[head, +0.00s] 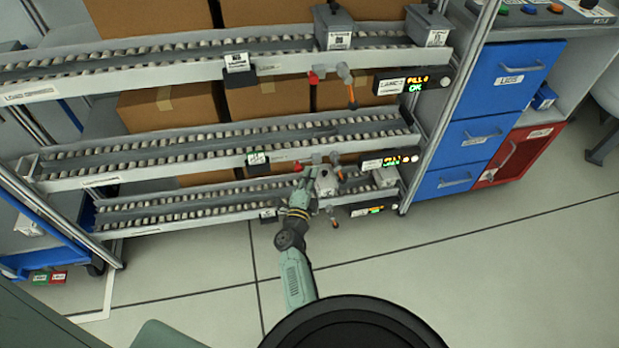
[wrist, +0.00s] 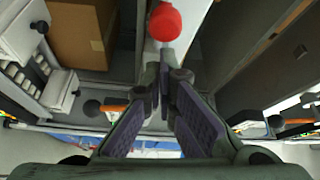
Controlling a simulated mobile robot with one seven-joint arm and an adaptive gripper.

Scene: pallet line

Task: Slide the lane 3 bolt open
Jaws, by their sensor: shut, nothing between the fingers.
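My gripper (head: 303,188) is at the front of the middle rack lane (head: 230,150), near its right end. A red bolt knob (head: 298,167) shows just beyond it. In the wrist view, my gripper (wrist: 162,72) has its fingers together and empty. A round red knob (wrist: 165,22) sits on a pale bar just past the fingertips, not between them. Whether the tips touch it I cannot tell. Another red knob (head: 315,76) is on the upper lane. The lane numbers are too small to read surely, and my arm partly hides the lowest lane.
Orange-handled levers (head: 347,80) hang beside the bolts. Lit displays (head: 400,82) are at the lane ends. Grey bins (head: 333,26) stand on the top lane, with brown boxes (head: 170,106) behind. A blue drawer cabinet (head: 500,80) is at right. The floor (head: 470,260) in front is clear.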

